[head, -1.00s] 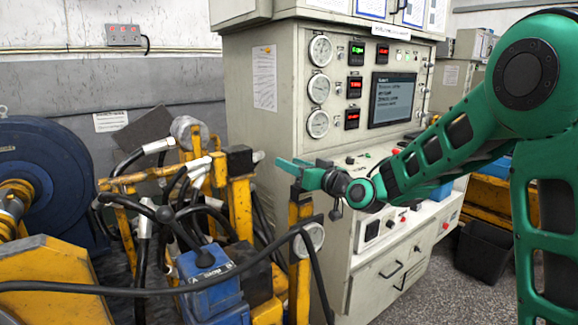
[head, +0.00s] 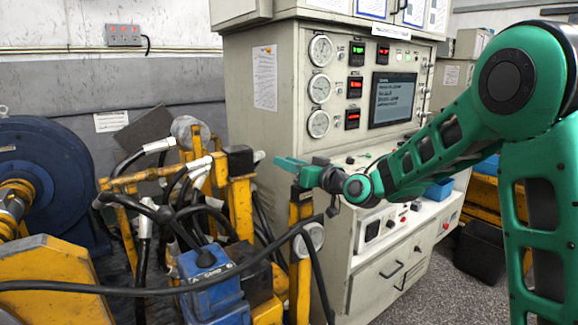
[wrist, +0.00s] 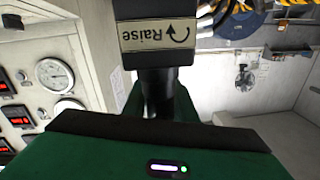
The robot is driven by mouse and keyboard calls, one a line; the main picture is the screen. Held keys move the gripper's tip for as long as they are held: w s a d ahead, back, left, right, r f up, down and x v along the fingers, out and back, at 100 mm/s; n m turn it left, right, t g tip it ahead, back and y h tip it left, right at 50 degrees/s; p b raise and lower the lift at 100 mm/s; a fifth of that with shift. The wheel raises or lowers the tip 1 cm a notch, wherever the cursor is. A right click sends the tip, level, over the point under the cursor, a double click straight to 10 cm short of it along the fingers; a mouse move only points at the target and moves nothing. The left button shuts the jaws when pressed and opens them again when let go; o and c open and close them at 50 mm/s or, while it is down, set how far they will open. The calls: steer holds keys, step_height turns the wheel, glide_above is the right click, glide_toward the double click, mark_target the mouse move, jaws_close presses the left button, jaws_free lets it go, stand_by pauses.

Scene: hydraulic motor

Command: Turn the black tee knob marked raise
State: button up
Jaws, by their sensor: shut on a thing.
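In the wrist view, a black block carries a pale label (wrist: 154,35) reading "Raise" with a curved arrow, seen upside down. Below it in the picture, the black tee knob's stem (wrist: 166,92) runs down to my gripper (wrist: 160,128), whose green body with a dark edge fills the lower picture. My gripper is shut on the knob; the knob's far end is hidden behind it. In the head view, my green gripper (head: 288,166) points left at the top of a yellow post (head: 300,238), in front of the grey control cabinet. The knob cannot be made out there.
A black block (head: 240,161) on another yellow post stands just left of my gripper. Black hoses (head: 165,215) and a blue unit (head: 212,285) crowd the left. The grey cabinet (head: 270,125) with gauges and a screen (head: 392,99) stands close behind my arm.

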steer(key=shift+s+a+n+g+y, duration=0.15)
steer(key=shift+n+g+y, duration=0.4)
steer(key=shift+g+y, duration=0.05)
steer(key=shift+s+a+n+g+y, duration=0.1)
steer(key=shift+s+n+g+y, duration=0.05)
steer(key=shift+n+g+y, duration=0.45)
steer(key=o, duration=1)
steer(key=shift+c, duration=0.2)
steer(key=shift+s, duration=0.1)
steer(key=v, duration=1)
steer(key=shift+d, duration=0.3)
steer(key=shift+s+f, duration=0.1)
steer(key=shift+f, duration=0.05)
